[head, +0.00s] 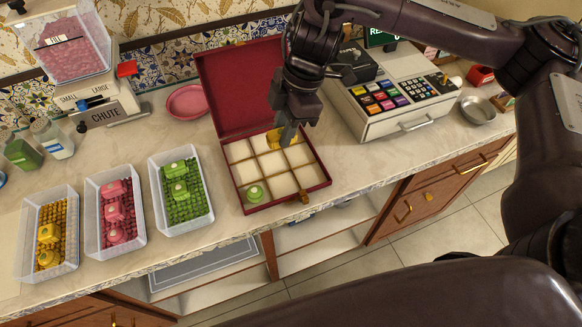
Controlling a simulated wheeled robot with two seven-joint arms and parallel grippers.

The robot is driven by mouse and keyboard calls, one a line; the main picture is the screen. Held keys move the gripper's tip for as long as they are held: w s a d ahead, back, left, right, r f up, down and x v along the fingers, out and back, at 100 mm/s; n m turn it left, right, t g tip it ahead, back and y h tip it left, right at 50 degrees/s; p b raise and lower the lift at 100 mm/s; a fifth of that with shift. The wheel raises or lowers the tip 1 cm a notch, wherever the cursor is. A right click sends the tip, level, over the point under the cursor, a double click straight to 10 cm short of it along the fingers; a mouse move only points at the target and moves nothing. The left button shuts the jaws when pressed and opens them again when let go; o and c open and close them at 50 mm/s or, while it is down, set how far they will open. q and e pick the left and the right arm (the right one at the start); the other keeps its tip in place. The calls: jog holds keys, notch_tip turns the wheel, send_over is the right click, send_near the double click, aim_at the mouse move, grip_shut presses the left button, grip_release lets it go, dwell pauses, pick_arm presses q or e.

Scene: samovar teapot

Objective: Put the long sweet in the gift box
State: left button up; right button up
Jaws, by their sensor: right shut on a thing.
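The gift box (238,198) is dark red, open, with its lid standing up at the back and pale square compartments inside. My right gripper (287,138) reaches down into the back part of the box. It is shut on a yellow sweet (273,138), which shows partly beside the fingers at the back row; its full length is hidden. The other visible compartments look empty. My left gripper is not in view.
Trays of yellow (70,208), pink (94,234) and green sweets (205,215) stand left of the box. A pink plate (188,101) lies behind them. A cash register (366,134) stands close right of the box. The counter's front edge is just before the box.

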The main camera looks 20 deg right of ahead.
jog(key=b, duration=0.2)
send_over(281, 187)
jog(key=d, duration=0.1)
notch_tip(281, 187, down, 13)
jog(key=shift+s+d+r, duration=0.1)
jog(key=shift+r, duration=0.05)
jog(key=shift+f, duration=0.6)
notch_tip(281, 187, down, 4)
jog(key=shift+r+b, duration=0.1)
jog(key=shift+b, duration=0.5)
jog(key=o, duration=1)
